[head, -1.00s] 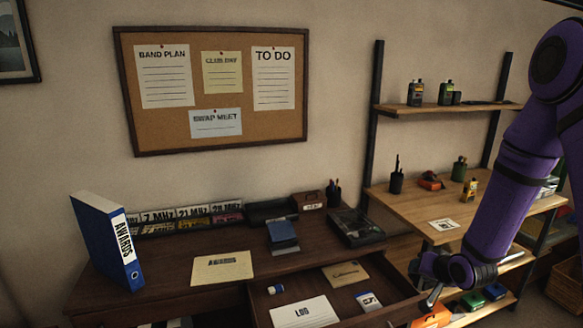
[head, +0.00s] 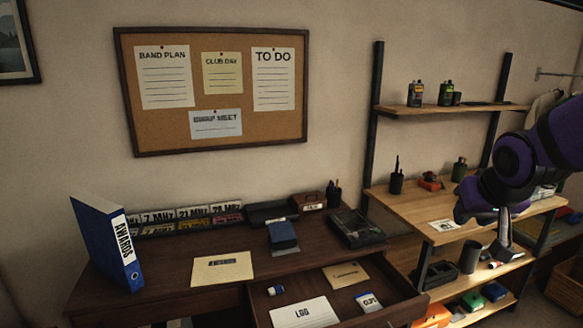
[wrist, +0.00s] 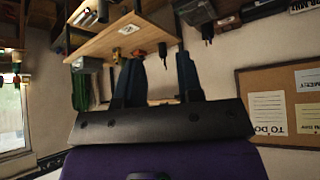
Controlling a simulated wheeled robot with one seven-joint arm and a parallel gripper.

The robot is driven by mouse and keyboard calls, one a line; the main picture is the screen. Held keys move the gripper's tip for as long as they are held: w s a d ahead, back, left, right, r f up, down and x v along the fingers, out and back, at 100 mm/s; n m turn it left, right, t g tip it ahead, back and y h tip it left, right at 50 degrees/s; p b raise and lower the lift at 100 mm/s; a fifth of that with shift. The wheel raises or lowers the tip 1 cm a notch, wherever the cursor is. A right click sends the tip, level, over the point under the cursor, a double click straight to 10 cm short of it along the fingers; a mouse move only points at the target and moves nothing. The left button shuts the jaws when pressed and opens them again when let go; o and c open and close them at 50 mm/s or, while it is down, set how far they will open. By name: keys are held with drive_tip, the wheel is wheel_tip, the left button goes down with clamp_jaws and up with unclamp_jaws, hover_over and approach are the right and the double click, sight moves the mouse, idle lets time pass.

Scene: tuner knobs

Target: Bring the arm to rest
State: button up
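My arm (head: 525,160) is purple and is at the right of the head view, bent with its end in front of the shelf unit. My gripper (head: 488,222) hangs in the air there, near the middle shelf in the picture, and its fingers are partly hidden by the wrist. In the wrist view my gripper (wrist: 158,75) shows two dark fingers standing apart. Nothing shows held between them; only the background is seen in the gap.
The desk (head: 170,285) at the left has an open drawer (head: 395,306) with papers in it. A blue binder (head: 100,240) stands on the desk. The wooden shelf unit (head: 410,205) holds radios and small items behind the arm. A cork board (head: 220,145) hangs above the desk.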

drive_tip(key=s+a+r+n+g, duration=0.1)
drive_tip(key=s+r, duration=0.2)
drive_tip(key=s, duration=0.5)
drive_tip(key=s+a+r+y, duration=0.1)
drive_tip(key=s+r, duration=0.3)
drive_tip(key=s, duration=0.5)
drive_tip(key=shift+s+a+r+n+g, duration=0.15)
drive_tip(key=shift+s+a+n+g, duration=0.2)
drive_tip(key=shift+a, duration=0.35)
